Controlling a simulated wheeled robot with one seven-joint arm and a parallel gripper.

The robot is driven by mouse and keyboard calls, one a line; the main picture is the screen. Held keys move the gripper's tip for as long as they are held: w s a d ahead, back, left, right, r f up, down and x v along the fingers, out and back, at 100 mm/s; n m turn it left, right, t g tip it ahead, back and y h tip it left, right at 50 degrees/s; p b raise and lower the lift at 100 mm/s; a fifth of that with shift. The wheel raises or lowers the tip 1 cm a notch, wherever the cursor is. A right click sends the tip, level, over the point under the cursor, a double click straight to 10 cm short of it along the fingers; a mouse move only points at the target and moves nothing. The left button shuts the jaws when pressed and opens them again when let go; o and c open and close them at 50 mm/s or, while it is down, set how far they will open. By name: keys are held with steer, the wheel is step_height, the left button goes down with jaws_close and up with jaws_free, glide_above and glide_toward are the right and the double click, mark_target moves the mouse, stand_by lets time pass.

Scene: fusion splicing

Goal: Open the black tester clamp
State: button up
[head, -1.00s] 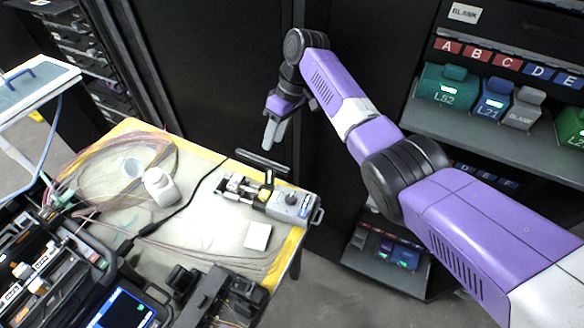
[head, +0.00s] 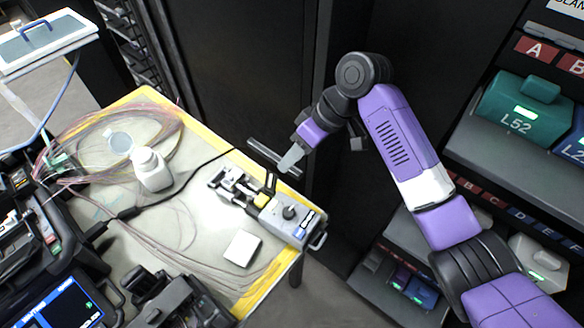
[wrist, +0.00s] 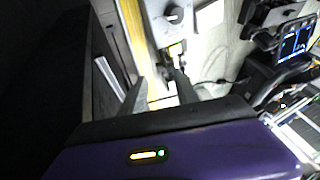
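The tester (head: 290,215) is a grey box with a dark round knob, near the table's right edge. A small black upright clamp piece (head: 270,183) stands at its left end beside a yellow block (head: 261,200). A silver and black fixture (head: 232,184) adjoins it on the left. My gripper (head: 292,160) is just above and behind the clamp piece, apparently apart from it. In the wrist view the tester's knob (wrist: 174,14) is at the top. My gripper's fingers (wrist: 158,78) are apart, with nothing clearly between them. The clamp is hard to make out there.
A white bottle (head: 151,170) and a white square block (head: 242,248) are on the yellow-edged table (head: 190,220). Loose fibres lie at the left and front. A shelf with a green L52 box (head: 524,110) is at right.

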mark_target(273, 180)
steer(key=x, duration=0.6)
steer(key=shift+f, duration=0.3)
steer(key=shift+w, duration=0.1)
jaws_close()
